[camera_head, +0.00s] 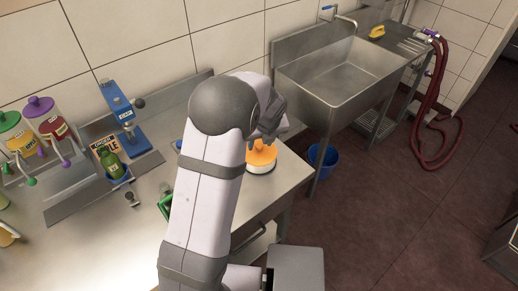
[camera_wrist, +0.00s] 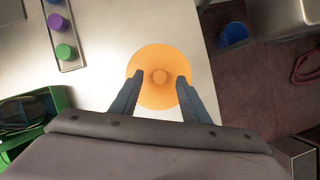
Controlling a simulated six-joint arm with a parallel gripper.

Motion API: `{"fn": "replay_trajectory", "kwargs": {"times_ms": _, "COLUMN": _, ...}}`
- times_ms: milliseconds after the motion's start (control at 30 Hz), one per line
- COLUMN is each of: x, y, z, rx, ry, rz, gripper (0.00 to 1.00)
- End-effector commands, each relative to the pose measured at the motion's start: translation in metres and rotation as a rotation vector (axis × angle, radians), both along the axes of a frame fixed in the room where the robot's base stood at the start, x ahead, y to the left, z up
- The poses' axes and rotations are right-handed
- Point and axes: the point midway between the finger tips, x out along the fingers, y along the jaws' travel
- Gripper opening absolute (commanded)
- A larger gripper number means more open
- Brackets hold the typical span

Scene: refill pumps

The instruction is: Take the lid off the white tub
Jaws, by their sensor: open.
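The white tub (camera_head: 262,168) stands near the right end of the steel counter, with an orange lid (camera_head: 262,152) on it. In the wrist view the round orange lid (camera_wrist: 160,57) with its small central knob (camera_wrist: 160,77) lies straight ahead, and it hides the tub below. My gripper (camera_wrist: 156,76) is open, with one finger on each side of the knob in the picture. The fingers overlap the lid's lower part in view; I cannot tell their height above it. In the head view my arm hides part of the counter beside the tub.
A tray with blue, purple and green caps (camera_wrist: 60,33) lies at the upper left in the wrist view. A green crate (camera_wrist: 30,110) is at the left. The counter's edge is close right of the tub, with a blue bucket (camera_head: 323,157) on the floor beyond. A sink (camera_head: 340,75) stands behind.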

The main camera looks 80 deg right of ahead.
Motion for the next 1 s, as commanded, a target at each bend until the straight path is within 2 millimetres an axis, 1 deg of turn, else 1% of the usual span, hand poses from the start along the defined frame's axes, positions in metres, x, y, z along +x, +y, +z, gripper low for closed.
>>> {"fn": "replay_trajectory", "kwargs": {"times_ms": 100, "x": 0.002, "y": -0.004, "z": -0.009, "rx": 0.0, "ry": -0.001, "rz": 0.0, "gripper": 0.42}}
{"fn": "replay_trajectory", "kwargs": {"times_ms": 200, "x": 0.003, "y": -0.006, "z": -0.014, "rx": 0.0, "ry": 0.0, "rz": 0.0, "gripper": 0.42}}
{"fn": "replay_trajectory", "kwargs": {"times_ms": 433, "x": 0.003, "y": -0.007, "z": -0.015, "rx": -0.002, "ry": 0.0, "rz": 0.001, "gripper": 0.42}}
{"fn": "replay_trajectory", "kwargs": {"times_ms": 467, "x": 0.003, "y": -0.007, "z": -0.015, "rx": -0.002, "ry": 0.0, "rz": 0.001, "gripper": 0.4}}
{"fn": "replay_trajectory", "kwargs": {"times_ms": 500, "x": 0.003, "y": -0.007, "z": -0.015, "rx": -0.002, "ry": 0.0, "rz": 0.001, "gripper": 0.3}}
{"fn": "replay_trajectory", "kwargs": {"times_ms": 567, "x": 0.003, "y": -0.007, "z": -0.015, "rx": -0.002, "ry": 0.0, "rz": 0.001, "gripper": 0.16}}
{"fn": "replay_trajectory", "kwargs": {"times_ms": 600, "x": 0.003, "y": -0.007, "z": -0.015, "rx": -0.002, "ry": 0.0, "rz": 0.001, "gripper": 0.06}}
{"fn": "replay_trajectory", "kwargs": {"times_ms": 633, "x": 0.003, "y": -0.006, "z": -0.015, "rx": -0.002, "ry": 0.0, "rz": 0.0, "gripper": 0.0}}
{"fn": "replay_trajectory", "kwargs": {"times_ms": 1000, "x": 0.003, "y": -0.007, "z": -0.014, "rx": -0.002, "ry": 0.0, "rz": 0.0, "gripper": 0.0}}
